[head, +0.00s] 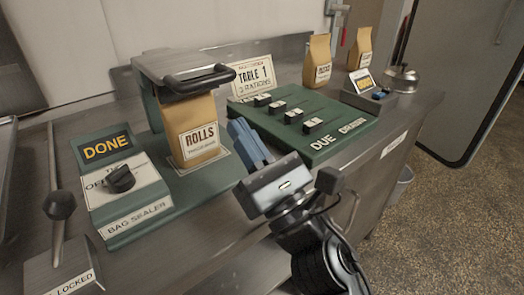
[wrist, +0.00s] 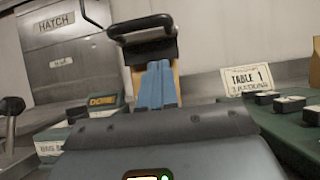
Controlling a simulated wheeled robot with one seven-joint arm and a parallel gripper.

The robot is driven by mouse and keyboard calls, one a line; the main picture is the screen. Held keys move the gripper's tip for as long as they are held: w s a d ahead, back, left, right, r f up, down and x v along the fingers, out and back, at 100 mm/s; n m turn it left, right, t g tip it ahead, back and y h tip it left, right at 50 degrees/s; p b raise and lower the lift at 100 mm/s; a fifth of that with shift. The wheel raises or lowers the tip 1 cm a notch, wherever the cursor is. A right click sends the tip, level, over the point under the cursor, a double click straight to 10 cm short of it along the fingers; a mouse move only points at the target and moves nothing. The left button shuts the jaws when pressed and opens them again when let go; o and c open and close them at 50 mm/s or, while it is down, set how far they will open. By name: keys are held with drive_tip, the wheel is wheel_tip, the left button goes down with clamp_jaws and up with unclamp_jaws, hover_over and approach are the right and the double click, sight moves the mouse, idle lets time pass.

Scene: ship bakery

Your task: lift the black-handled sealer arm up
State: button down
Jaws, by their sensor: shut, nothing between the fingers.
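The bag sealer (head: 135,215) is a green unit with a lit DONE sign (head: 106,147) and a black knob. Its grey sealer arm (head: 170,62) lies about level over the top of the brown ROLLS bag (head: 197,135). The black handle (head: 200,77) runs along the arm's front edge and also shows in the wrist view (wrist: 142,27). My gripper (head: 240,128) has blue fingers, shut and empty, in front and to the right of the bag, below the handle. In the wrist view the fingertips (wrist: 157,68) show under the handle; contact cannot be told.
A lever (head: 59,215) marked LOCKED is at left. Two paper bags and a bell (head: 402,80) stand at the back right.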

drive_tip(key=shift+w+a+r+p, duration=0.2)
drive_tip(key=shift+r+p, duration=0.3)
drive_tip(key=shift+r, duration=0.25)
drive_tip(key=shift+w+a+r+p, duration=0.1)
drive_tip(key=shift+w+r+p, duration=0.15)
drive_tip(key=shift+r+p, duration=0.35)
drive_tip(key=shift+w+a+r+p, duration=0.2)
drive_tip(key=shift+r+p, duration=0.2)
drive_tip(key=shift+r, duration=0.45)
drive_tip(key=shift+d, duration=0.1)
